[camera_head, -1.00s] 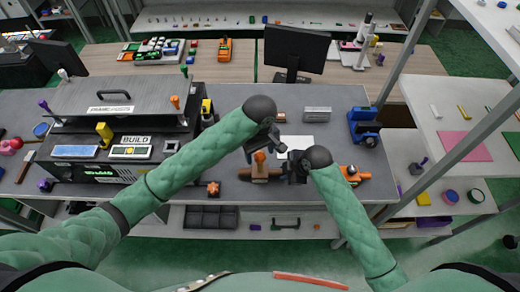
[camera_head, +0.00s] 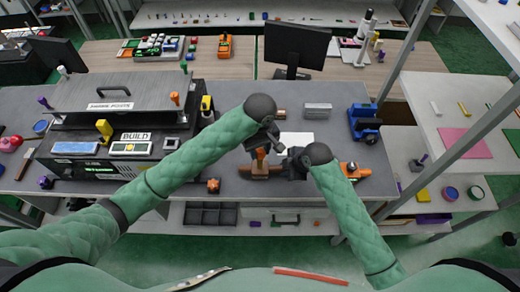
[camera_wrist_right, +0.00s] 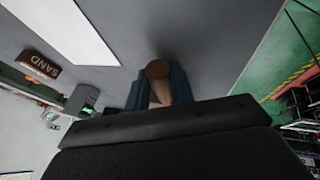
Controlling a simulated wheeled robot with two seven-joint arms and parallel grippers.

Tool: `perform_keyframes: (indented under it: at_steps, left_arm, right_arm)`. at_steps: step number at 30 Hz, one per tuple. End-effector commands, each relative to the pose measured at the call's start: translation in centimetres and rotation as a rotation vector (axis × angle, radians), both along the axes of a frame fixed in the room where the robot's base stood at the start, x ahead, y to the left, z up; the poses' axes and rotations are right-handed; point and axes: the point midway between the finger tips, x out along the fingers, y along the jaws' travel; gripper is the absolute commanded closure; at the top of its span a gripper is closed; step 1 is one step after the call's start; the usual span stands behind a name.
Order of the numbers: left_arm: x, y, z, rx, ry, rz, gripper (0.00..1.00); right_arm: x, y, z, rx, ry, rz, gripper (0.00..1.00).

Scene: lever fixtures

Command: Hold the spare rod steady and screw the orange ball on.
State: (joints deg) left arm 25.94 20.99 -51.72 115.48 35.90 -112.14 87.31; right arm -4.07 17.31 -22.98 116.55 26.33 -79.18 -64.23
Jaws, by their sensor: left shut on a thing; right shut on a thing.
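My left gripper (camera_head: 262,145) is over the middle of the grey bench. It is shut on the small orange ball (camera_head: 261,154), which shows just below its fingers above a brown wooden block (camera_head: 260,171). My right gripper (camera_head: 288,162) is just to the right, close to the left one. In the right wrist view its fingers (camera_wrist_right: 158,92) are shut on a brown round rod (camera_wrist_right: 158,72), whose end faces the camera. In the head view the rod is mostly hidden by the grippers, and I cannot tell whether the ball touches it.
A BUILD box (camera_head: 130,147) stands at the left of the bench. A blue fixture (camera_head: 363,124) stands at the right, with an orange tool (camera_head: 350,170) in front. A white sheet (camera_head: 297,139) lies behind the grippers. An orange knob (camera_head: 213,185) is near the front edge.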

Motion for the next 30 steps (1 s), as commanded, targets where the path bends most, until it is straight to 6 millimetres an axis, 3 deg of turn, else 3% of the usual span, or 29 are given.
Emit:
perform_keyframes:
  at_steps: [3, 4, 7, 19, 30]
  left_arm:
    - [0.0, 0.1, 0.0, 0.001, -0.001, -0.114, 0.94]
    - [0.0, 0.1, 0.0, 0.001, 0.000, -0.106, 0.61]
    - [0.0, 0.0, 0.0, 0.001, 0.000, -0.104, 0.42]
    - [0.0, 0.0, 0.6, -0.002, -0.001, -0.103, 0.42]
    - [0.2, 0.1, 5.3, 0.001, -0.004, -0.104, 0.42]
  right_arm:
    - [0.0, 0.0, 0.0, 0.000, 0.000, 0.000, 1.00]
    - [0.0, 0.0, 0.0, 0.000, 0.000, 0.000, 1.00]
    - [0.0, 0.0, 0.0, 0.000, 0.000, 0.000, 1.00]
    - [0.0, 0.0, 0.0, 0.000, 0.000, 0.000, 1.00]
    - [0.0, 0.0, 0.0, 0.000, 0.000, 0.000, 1.00]
